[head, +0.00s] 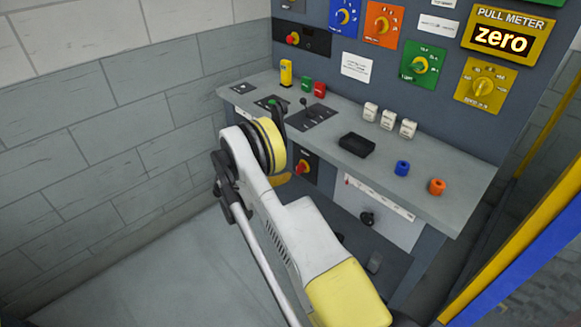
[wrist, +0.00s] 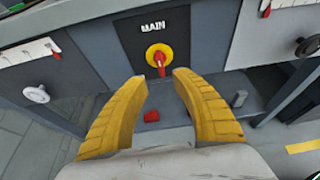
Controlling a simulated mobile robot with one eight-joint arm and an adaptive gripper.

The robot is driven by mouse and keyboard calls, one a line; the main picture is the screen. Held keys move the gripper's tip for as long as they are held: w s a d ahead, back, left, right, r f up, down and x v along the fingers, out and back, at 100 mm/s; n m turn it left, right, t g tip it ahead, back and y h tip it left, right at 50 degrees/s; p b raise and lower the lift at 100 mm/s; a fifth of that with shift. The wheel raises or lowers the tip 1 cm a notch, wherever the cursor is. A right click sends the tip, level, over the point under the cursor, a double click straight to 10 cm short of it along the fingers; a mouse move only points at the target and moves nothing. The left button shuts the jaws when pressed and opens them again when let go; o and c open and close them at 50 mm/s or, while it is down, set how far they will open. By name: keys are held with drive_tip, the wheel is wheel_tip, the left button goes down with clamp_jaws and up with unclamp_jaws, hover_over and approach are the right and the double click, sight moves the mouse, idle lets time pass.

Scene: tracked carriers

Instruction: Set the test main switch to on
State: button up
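The main switch (wrist: 155,54) is a red handle on a yellow disc, on a dark plate lettered MAIN in the wrist view. Its handle looks roughly upright in the picture, with its end toward my gripper. In the head view the switch (head: 302,167) shows below the bench top, just right of my arm. My gripper (wrist: 158,79) is open, with its two yellow curved fingers apart below the switch in the wrist view. Nothing is between the fingertips, and they do not appear to touch the handle. In the head view my gripper is mostly hidden behind my arm.
The grey bench top (head: 458,205) overhangs the switch. On it are a black tray (head: 357,145), blue (head: 402,168) and orange (head: 437,187) pieces. Another red-and-yellow knob (head: 293,38) is on the upper panel. A small red object (wrist: 151,115) shows beyond the fingers. A block wall stands left.

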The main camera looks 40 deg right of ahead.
sight(297, 169)
drive_tip(key=b+x, duration=0.3)
drive_tip(key=x, duration=0.6)
drive_tip(key=shift+d+f, duration=0.15)
drive_tip(key=shift+d, duration=0.1)
clamp_jaws()
